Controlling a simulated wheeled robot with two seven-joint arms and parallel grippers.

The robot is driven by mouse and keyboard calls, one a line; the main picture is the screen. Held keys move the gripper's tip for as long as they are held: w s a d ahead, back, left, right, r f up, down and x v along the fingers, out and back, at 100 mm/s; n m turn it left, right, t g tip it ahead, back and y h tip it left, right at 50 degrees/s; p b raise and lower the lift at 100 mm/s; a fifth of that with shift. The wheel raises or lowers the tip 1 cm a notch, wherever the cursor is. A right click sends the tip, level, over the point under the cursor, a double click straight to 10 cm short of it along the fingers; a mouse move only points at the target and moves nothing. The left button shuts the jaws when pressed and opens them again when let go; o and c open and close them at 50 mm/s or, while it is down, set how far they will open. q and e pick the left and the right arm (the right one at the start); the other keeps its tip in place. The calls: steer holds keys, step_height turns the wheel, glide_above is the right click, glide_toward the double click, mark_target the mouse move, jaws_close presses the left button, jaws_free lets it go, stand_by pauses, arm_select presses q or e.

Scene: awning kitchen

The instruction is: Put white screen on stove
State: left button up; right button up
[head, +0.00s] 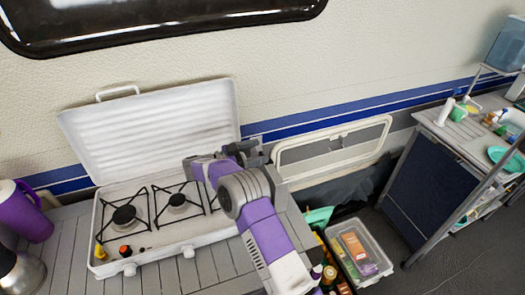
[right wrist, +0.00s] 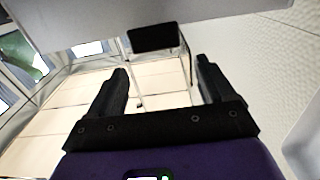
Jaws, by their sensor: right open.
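The white stove (head: 155,250) stands on the grey slatted counter with its black burner grates showing. A white ribbed panel (head: 150,128), which looks like the white screen or lid, stands upright and tilted back along the stove's rear edge. My right gripper (head: 250,150) is beside the panel's right edge, above the stove's right end. My purple arm hides that end of the stove. In the right wrist view my right gripper (right wrist: 160,75) is open, with nothing between its fingers. A pale panel crosses the top of that view; I cannot tell which one. My left gripper is not in view.
A purple jug (head: 28,212) and a metal kettle (head: 20,272) stand left of the stove. A white-framed wall panel (head: 335,143) is to the right. Below it is a clear bin (head: 357,252) of packages. A cluttered side table (head: 450,130) stands at far right.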

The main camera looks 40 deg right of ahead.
steer(key=v, duration=0.9)
steer(key=shift+a+p, duration=0.2)
steer(key=shift+p, duration=0.1)
steer(key=shift+w+r, duration=0.15)
